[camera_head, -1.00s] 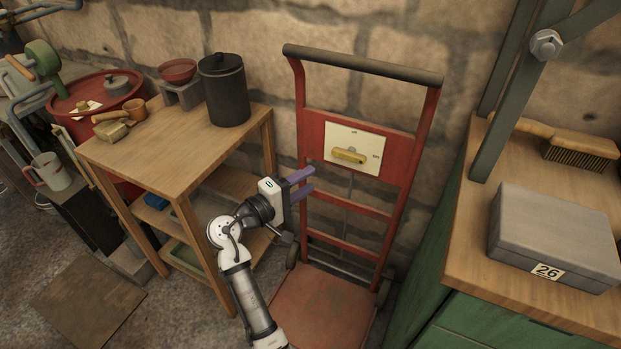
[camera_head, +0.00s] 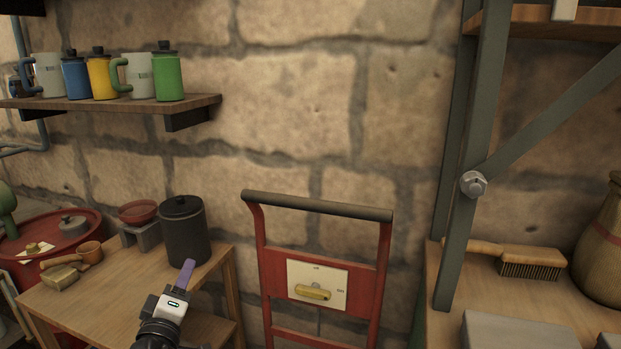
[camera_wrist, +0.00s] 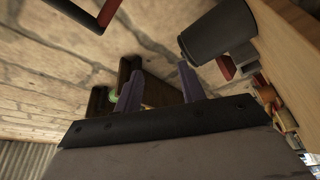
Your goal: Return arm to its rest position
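My gripper (camera_head: 183,279) is at the bottom left of the head view, in front of the wooden table, with its purple finger pointing up. In the wrist view my gripper (camera_wrist: 160,88) shows two purple fingers spread apart with nothing between them. The dark lidded pot (camera_head: 185,232) stands on the table just behind the gripper in the head view; the wrist view also shows the pot (camera_wrist: 218,42), beyond the fingers. Most of my arm is below the head view's edge.
The wooden table (camera_head: 122,281) is at the left. A wall shelf (camera_head: 190,108) with several mugs is above. A workbench (camera_head: 439,318) with a brush (camera_head: 531,260) is at the right.

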